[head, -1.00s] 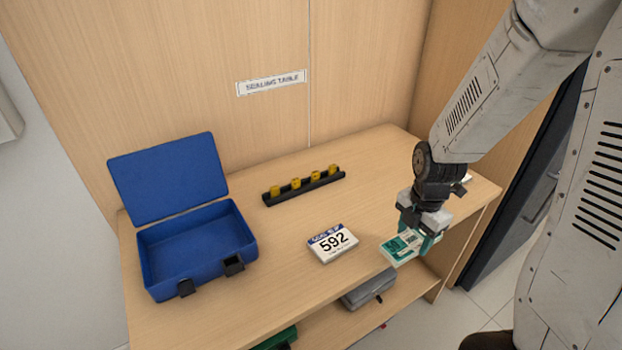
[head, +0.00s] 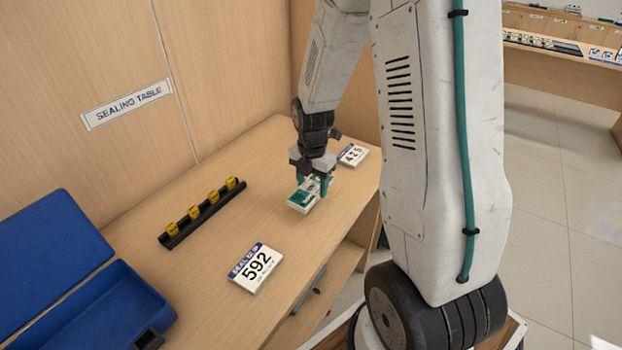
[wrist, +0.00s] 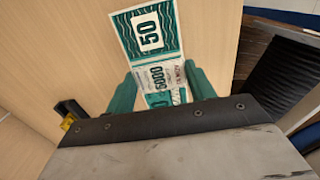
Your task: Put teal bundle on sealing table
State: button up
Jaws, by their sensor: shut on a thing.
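The teal bundle (head: 304,197) is a teal and white banknote pack. My gripper (head: 312,186) is shut on it, with teal fingers on both sides. In the wrist view the bundle (wrist: 149,40) shows a large "50" and sticks out beyond the fingers (wrist: 160,95). The sealing table (head: 215,225) is a light wood top under a wall sign (head: 127,104) reading "SEALING TABLE". The bundle is over the table's right part; I cannot tell whether it touches the top.
A card marked 592 (head: 256,268) lies near the front edge. A card marked 425 (head: 352,155) lies behind and right of my gripper. A black rack with yellow pieces (head: 203,213) and an open blue box (head: 90,295) stand left. Bare tabletop lies between rack and bundle.

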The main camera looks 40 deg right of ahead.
aim_at(316, 177)
jog(key=w+d, duration=0.4)
jog(key=shift+w+d+f, duration=0.3)
jog(key=shift+w+d, duration=0.05)
jog(key=shift+d, duration=0.05)
jog(key=shift+w+d+f, duration=0.1)
jog(key=shift+f, duration=0.8)
jog(key=shift+w+d+f, duration=0.1)
jog(key=shift+f, duration=0.8)
jog(key=shift+f, duration=0.15)
jog(key=o, duration=1)
